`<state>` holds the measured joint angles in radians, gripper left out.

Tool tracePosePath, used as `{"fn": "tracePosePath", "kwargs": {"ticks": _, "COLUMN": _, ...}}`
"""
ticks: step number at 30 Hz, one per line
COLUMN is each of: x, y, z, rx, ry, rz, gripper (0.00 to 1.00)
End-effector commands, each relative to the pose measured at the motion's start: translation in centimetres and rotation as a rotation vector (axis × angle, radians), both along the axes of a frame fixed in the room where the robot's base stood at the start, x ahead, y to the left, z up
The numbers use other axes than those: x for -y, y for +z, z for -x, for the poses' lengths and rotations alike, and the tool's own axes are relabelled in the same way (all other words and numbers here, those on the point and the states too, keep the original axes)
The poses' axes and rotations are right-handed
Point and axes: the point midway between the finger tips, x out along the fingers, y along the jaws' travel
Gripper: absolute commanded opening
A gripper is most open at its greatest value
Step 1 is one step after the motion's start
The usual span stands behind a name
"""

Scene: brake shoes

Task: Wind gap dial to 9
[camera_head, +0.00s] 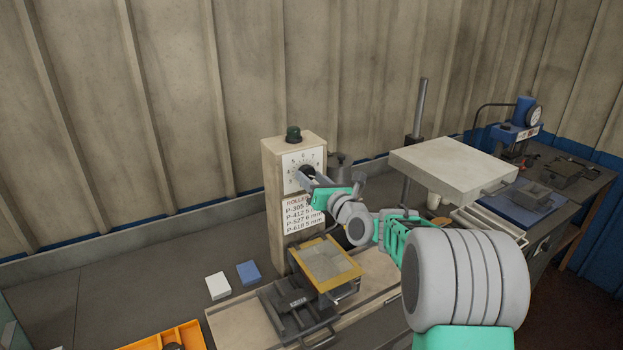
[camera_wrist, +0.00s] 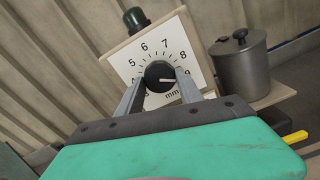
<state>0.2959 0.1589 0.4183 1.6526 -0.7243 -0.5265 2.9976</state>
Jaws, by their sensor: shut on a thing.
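The gap dial is a black round knob (camera_wrist: 159,75) on a white numbered face (camera_wrist: 136,60), marked in mm, with 4 to 9 legible around it. My gripper (camera_wrist: 160,84) is shut on the knob, one finger on each side. In the head view my gripper (camera_head: 309,176) covers most of the knob.
A green button (camera_wrist: 135,18) tops the post. A grey lidded pot (camera_wrist: 240,68) stands to the right. A label (camera_head: 303,214) listing P-numbers with mm values hangs below the dial. A yellow-edged plate (camera_head: 325,262), white block (camera_head: 218,285) and blue block (camera_head: 248,272) lie below.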

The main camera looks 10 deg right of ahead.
Motion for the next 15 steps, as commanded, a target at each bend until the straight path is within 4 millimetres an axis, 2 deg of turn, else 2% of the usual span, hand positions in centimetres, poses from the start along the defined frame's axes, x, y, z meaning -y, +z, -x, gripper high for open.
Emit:
{"fn": "tracePosePath", "kwargs": {"ticks": 10, "x": 0.0, "y": -0.23, "z": 0.03, "rx": -0.006, "ry": 0.0, "rz": -0.004, "gripper": 0.03}}
{"fn": "tracePosePath", "kwargs": {"ticks": 11, "x": 0.0, "y": -0.23, "z": 0.03, "rx": -0.006, "ry": 0.0, "rz": -0.004, "gripper": 0.44}}
{"fn": "tracePosePath", "kwargs": {"ticks": 15, "x": 0.0, "y": -0.18, "z": 0.02, "rx": -0.005, "ry": 0.0, "rz": -0.004, "gripper": 0.55}}
